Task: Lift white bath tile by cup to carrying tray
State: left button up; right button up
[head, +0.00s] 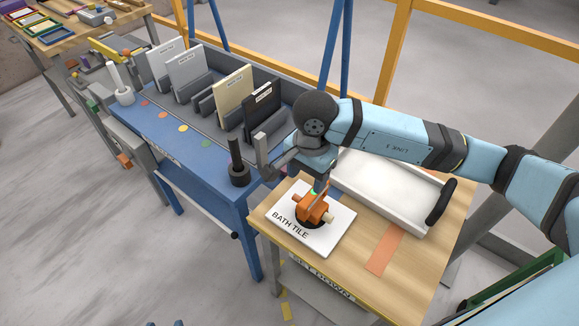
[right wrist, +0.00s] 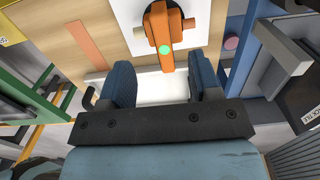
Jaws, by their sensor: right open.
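The white bath tile (head: 285,227), lettered BATH TILE, lies flat on the wooden bench top. An orange suction cup (head: 312,208) with a dark round base stands on it. My right gripper (head: 320,183) is just above the cup, pointing down, with its fingers open. In the right wrist view, the cup's orange handle (right wrist: 158,25) with a green dot shows ahead of and partly between the spread blue fingers (right wrist: 160,65); contact cannot be told. The white carrying tray (head: 385,192) with a black end handle lies right of the tile, partly behind my arm. My left gripper is out of view.
A blue bench (head: 190,150) on the left holds a rack of upright tiles (head: 232,90). A dark post on a round base (head: 238,170) stands at its near end. An orange strip (head: 385,248) marks the wood right of the tile. Yellow rails run behind.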

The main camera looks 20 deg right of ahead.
aim_at(307, 207)
jog(key=shift+h, duration=0.3)
jog(key=f, duration=1.3)
jog(key=shift+w+d+f+p, duration=0.15)
jog(key=shift+d+f+p, duration=0.1)
jog(key=shift+d+p, duration=0.05)
jog(key=shift+c, duration=0.2)
